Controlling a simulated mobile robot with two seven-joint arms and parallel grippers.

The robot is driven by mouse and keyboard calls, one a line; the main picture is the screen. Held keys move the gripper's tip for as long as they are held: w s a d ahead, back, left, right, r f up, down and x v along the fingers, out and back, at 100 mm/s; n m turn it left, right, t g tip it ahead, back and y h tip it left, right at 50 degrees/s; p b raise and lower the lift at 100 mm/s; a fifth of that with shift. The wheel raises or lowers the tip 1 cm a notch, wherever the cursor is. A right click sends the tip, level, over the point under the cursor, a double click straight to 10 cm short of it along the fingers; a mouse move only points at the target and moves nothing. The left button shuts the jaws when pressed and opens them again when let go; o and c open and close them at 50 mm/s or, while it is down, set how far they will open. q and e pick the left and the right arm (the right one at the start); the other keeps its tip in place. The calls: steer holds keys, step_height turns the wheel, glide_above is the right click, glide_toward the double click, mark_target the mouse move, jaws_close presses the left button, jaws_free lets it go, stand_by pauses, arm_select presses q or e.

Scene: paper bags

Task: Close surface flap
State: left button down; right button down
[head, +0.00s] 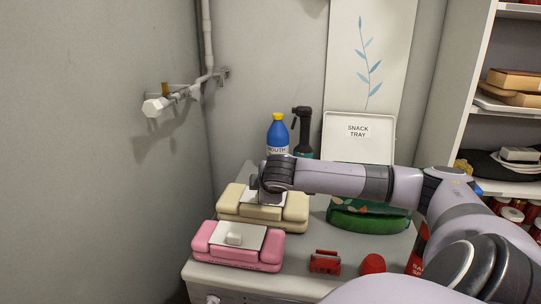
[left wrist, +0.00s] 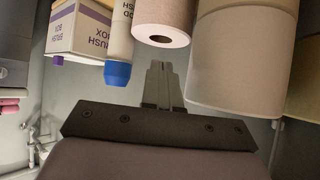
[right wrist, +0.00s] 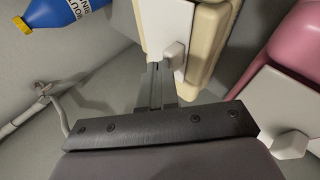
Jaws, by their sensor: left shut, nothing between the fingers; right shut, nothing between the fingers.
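A cream case (head: 236,206) and a pink case (head: 272,248) sit on the cabinet top, the pink one nearer. The pink case has a white flap (head: 222,234) on top with a small knob. My right gripper (head: 262,190) is shut and empty at the cream case, and my arm hides part of it. The right wrist view shows its fingertips (right wrist: 158,70) beside the cream case's white flap (right wrist: 165,25) and its knob; I cannot tell if they touch. How far that flap is open is unclear. My left gripper (left wrist: 160,72) is shut and empty, below a paper roll.
A blue bottle (head: 278,136), a dark spray bottle (head: 302,128) and a white snack tray board (head: 358,140) stand behind. A green bag (head: 368,216) lies right of the cream case. Red items (head: 325,262) lie in front. A pipe valve (head: 156,106) juts from the left wall.

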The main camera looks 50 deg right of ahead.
steer(key=shift+w+d+p, duration=0.35)
steer(key=shift+d+p, duration=0.15)
steer(key=shift+d, duration=0.2)
steer(key=v, duration=0.7)
steer(key=shift+b, duration=0.3)
steer(key=shift+s+a, duration=0.1)
steer(key=shift+s, duration=0.05)
